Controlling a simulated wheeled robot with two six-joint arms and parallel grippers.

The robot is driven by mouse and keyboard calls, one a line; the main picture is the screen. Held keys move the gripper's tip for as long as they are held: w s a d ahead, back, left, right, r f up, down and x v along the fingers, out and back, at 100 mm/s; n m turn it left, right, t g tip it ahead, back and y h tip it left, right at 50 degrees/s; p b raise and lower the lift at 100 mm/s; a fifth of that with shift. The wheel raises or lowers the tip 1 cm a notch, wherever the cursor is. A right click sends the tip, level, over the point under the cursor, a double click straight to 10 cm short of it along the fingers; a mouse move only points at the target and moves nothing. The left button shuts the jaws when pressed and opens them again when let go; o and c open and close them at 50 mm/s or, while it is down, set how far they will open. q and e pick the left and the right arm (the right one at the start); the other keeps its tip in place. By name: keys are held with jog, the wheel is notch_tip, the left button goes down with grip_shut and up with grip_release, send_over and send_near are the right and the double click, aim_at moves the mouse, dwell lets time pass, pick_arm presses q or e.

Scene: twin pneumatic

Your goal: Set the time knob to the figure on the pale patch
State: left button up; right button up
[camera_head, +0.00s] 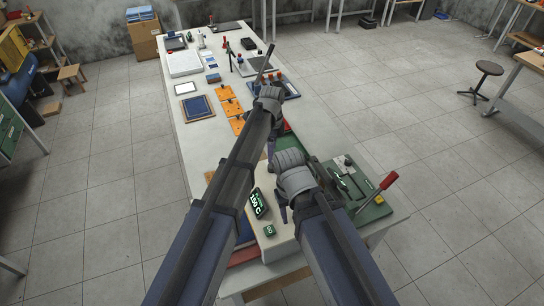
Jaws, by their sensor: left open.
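My left arm reaches over the middle of the long white table, and its gripper (271,146) points down beside the wrist; it is open and I see nothing in it. My right gripper (283,213) hangs over the near end of the table, right of a black box with a green lit readout (258,204) that seems to read 150 C. A smaller green display (269,231) sits just below that box. I cannot make out the time knob or the pale patch; my arms cover part of this area. Whether the right gripper is open or shut is unclear.
A green-based device (374,211) with a red-tipped lever (389,180) stands at the near right of the table. A stool (489,68) stands on open floor at right.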

aim_at(272, 166)
pick_arm(q)
jog(key=shift+w, duration=0.1)
jog(key=shift+f, duration=0.15)
notch_tip(272, 166, down, 7)
jog(key=b, duration=0.8)
jog(key=shift+f, duration=0.2)
pick_arm(e)
notch_tip(272, 166, down, 8)
jog(key=shift+r, duration=0.1)
pick_arm(q)
jog(key=shift+c, duration=0.2)
grip_shut()
